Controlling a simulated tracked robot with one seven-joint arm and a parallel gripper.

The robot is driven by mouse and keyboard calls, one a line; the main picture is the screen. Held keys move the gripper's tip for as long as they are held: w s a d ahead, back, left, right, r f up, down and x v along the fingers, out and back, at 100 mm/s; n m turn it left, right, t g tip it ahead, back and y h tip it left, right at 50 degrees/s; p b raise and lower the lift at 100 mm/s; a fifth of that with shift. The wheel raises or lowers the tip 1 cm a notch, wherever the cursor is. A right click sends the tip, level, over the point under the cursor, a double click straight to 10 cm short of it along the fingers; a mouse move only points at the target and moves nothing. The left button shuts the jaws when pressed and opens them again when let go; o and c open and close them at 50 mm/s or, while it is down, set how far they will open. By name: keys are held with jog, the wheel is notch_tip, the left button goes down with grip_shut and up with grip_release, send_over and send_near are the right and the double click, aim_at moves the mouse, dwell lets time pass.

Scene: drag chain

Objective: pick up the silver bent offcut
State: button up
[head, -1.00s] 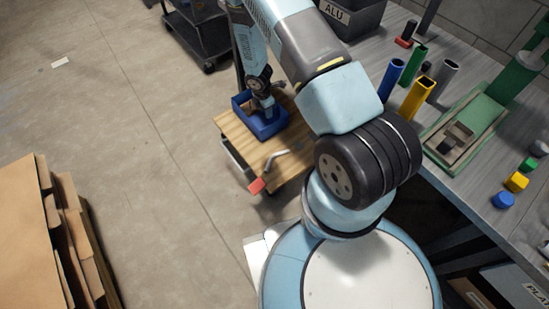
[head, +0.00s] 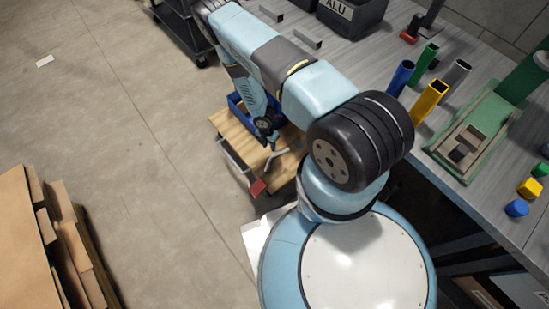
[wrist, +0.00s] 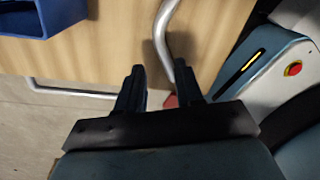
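The silver bent offcut (wrist: 162,38) is a curved metal tube over the wooden cart top (wrist: 90,55). In the wrist view it runs down from the top edge, and its lower end meets the tip of the right finger. I cannot tell whether they touch. In the head view the offcut (head: 276,154) shows as a small grey bent piece near the cart's front, beside my arm. My gripper (wrist: 158,70) is open, with nothing between its fingers. In the head view my gripper (head: 270,142) is partly hidden by my own wrist.
A blue bin (wrist: 25,18) stands on the cart, left of the gripper. A red piece (head: 258,187) sits at the cart's front corner by a metal rail (wrist: 75,92). The workbench (head: 400,125) at right carries coloured tubes. Cardboard (head: 25,235) stands at left.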

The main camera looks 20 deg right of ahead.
send_over(271, 157)
jog(key=f, duration=0.4)
jog(key=shift+w+f, duration=0.3)
jog(key=shift+f, duration=0.05)
jog(key=shift+s+a+f, duration=0.1)
jog(key=shift+s+f, duration=0.05)
jog(key=shift+f, duration=1.2)
jog(key=shift+s+f, duration=0.15)
jog(key=shift+f, duration=1.15)
grip_shut()
